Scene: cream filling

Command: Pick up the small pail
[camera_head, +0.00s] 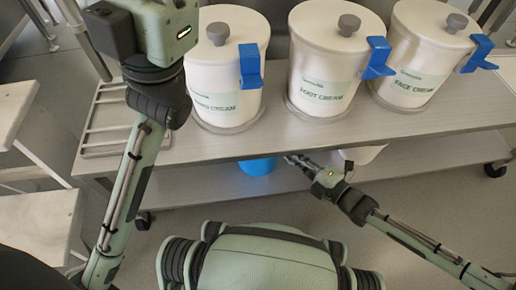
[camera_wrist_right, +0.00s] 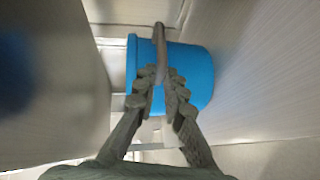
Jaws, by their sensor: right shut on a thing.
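A small blue pail (camera_head: 257,166) shows partly below the front edge of the counter in the head view; its upper part is hidden by the counter. The pail (camera_wrist_right: 190,72) fills the middle of the right wrist view, with a brownish handle (camera_wrist_right: 159,42) across it. My right gripper (camera_head: 290,158) is at the right of the pail under the counter edge. In the wrist view the right gripper (camera_wrist_right: 163,82) is shut on the handle. My left arm rises at the left of the head view; its fingers are not visible.
Three lidded white cream dispensers (camera_head: 226,85) with blue levers stand on the counter (camera_head: 290,143). A lower shelf (camera_head: 205,183) runs below it. A white container (camera_head: 363,154) shows partly behind my right gripper. A wire rack (camera_head: 103,128) lies at the counter's left.

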